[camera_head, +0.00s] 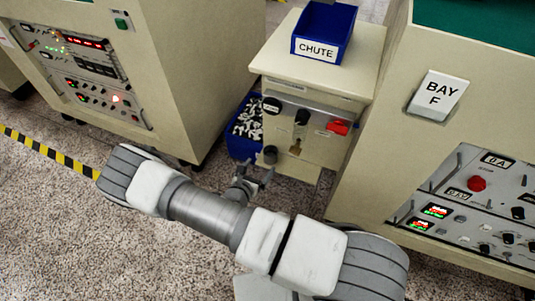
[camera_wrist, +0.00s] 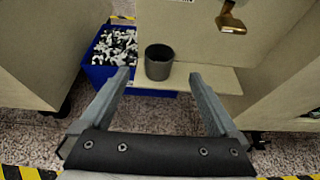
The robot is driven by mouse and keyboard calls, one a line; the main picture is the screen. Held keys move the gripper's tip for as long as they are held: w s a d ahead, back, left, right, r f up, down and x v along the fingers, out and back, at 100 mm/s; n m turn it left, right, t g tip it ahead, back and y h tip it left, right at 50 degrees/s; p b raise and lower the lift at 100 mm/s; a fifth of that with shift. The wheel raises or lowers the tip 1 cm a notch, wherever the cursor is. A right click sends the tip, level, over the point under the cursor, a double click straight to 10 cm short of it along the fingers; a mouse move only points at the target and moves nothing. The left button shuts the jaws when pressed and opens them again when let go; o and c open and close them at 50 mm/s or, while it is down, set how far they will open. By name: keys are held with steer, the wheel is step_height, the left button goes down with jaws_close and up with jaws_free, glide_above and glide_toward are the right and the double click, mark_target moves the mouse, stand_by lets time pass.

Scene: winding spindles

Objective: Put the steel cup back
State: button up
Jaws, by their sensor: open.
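The steel cup (camera_wrist: 159,66) is a dark grey open cylinder. It stands upright on a pale beige shelf (camera_wrist: 215,78), near the shelf's left end, in the wrist view. In the head view the cup (camera_head: 270,154) shows small at the front of the beige cabinet (camera_head: 320,95). My gripper (camera_wrist: 159,76) is open, with one finger to each side of the cup in the picture. The cup appears beyond the fingertips, and I see no contact. In the head view my gripper (camera_head: 253,180) is just below the cup, partly hidden by my arm.
A blue bin (camera_wrist: 100,75) of black and white pieces stands left of the shelf. A brass-coloured spout (camera_wrist: 231,22) hangs above the shelf to the right. A blue chute bin (camera_head: 322,32) sits on the cabinet. Large consoles stand left (camera_head: 165,60) and right (camera_head: 410,150).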

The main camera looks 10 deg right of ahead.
steer(key=s+d+r+m+g, duration=0.25)
steer(key=r+m, duration=0.35)
steer(key=r, duration=0.3)
steer(key=s+d+r+m+g+h, duration=0.1)
steer(key=d+r+m+g, duration=0.2)
steer(key=r+m, duration=0.45)
steer(key=s+d+r+m+g, duration=0.1)
steer(key=d+r+m+g, duration=0.3)
steer(key=r, duration=0.7)
steer(key=s+a+r+m+t+y, duration=0.3)
steer(key=s+r+m+y, duration=0.5)
steer(key=s+r, duration=0.9)
steer(key=shift+a+r+m+t, duration=0.2)
steer(key=shift+r+m+t, duration=0.5)
steer(key=shift+m, duration=1.15)
steer(key=shift+r+g, duration=0.25)
step_height(320, 180, up, 20)
steer(key=p, duration=2)
